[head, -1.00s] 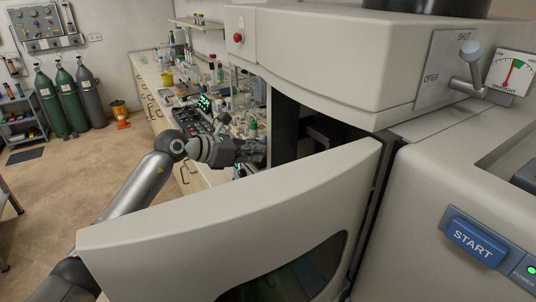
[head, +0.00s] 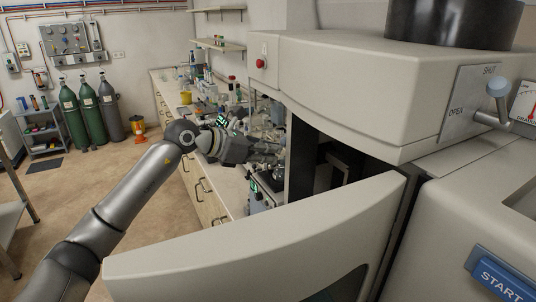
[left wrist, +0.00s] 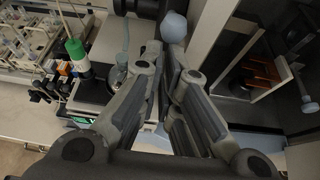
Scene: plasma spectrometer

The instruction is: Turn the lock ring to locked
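The spectrometer (head: 350,85) is a cream cabinet with its curved front door (head: 250,245) swung open on a dark chamber (head: 325,165). My left gripper (head: 282,153) is at the left side of this opening. In the left wrist view, the fingertips (left wrist: 170,65) of my left gripper are close together. A pale blue ball knob (left wrist: 173,27) shows just beyond them. I cannot tell whether they hold its stem. A second pale blue knob (left wrist: 308,106) is at the right edge. I cannot make out the lock ring clearly in either view. My right gripper is not in view.
A lever (head: 498,90) with a SHUT/OPEN plate and a blue START button (head: 502,280) are on the machine. A cluttered bench (head: 205,150) runs behind my left arm. A green-capped bottle (left wrist: 76,55) stands left of the fingers.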

